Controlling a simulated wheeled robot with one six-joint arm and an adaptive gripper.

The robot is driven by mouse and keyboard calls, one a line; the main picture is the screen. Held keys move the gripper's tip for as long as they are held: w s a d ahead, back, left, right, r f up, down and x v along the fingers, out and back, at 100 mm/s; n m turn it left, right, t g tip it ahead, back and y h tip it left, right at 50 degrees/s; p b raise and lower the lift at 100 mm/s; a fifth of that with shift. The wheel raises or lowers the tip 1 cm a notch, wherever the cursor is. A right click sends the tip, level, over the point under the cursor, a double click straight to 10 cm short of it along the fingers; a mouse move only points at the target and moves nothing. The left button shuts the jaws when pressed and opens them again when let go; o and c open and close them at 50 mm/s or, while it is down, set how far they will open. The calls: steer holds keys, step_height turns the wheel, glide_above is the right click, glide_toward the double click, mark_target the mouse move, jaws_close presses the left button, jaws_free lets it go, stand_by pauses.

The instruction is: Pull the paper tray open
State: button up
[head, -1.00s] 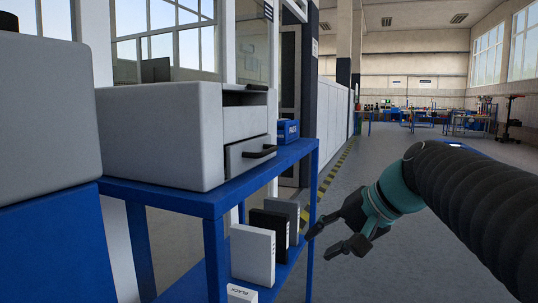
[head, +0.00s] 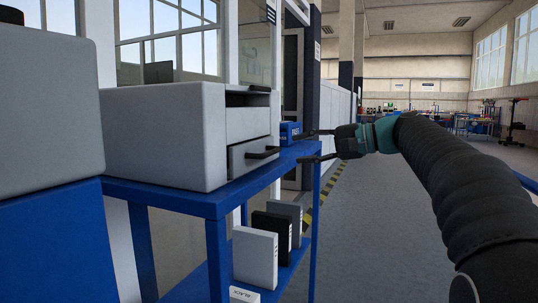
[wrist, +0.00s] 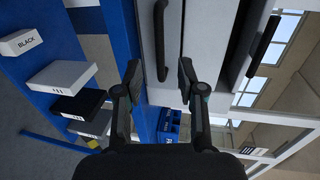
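A grey-white printer (head: 165,130) stands on a blue bench. Its paper tray (head: 238,164) is the low front panel with a black bar handle (head: 263,153); it looks about flush with the printer front. My gripper (head: 304,146) is open and empty, to the right of the handle, level with it and pointing left at the printer. In the wrist view, the tray handle (wrist: 161,40) lies between and beyond the two spread fingertips (wrist: 160,73), apart from both. A second black bar (wrist: 262,48) sits higher on the printer.
A blue bin (head: 290,131) stands on the bench just behind the gripper in the head view. The blue bench (head: 215,203) has a lower shelf with white, black and grey box files (head: 255,256).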

mark_target(272, 153)
steer(key=x, duration=0.9)
steer(key=shift+a, duration=0.15)
jaws_close()
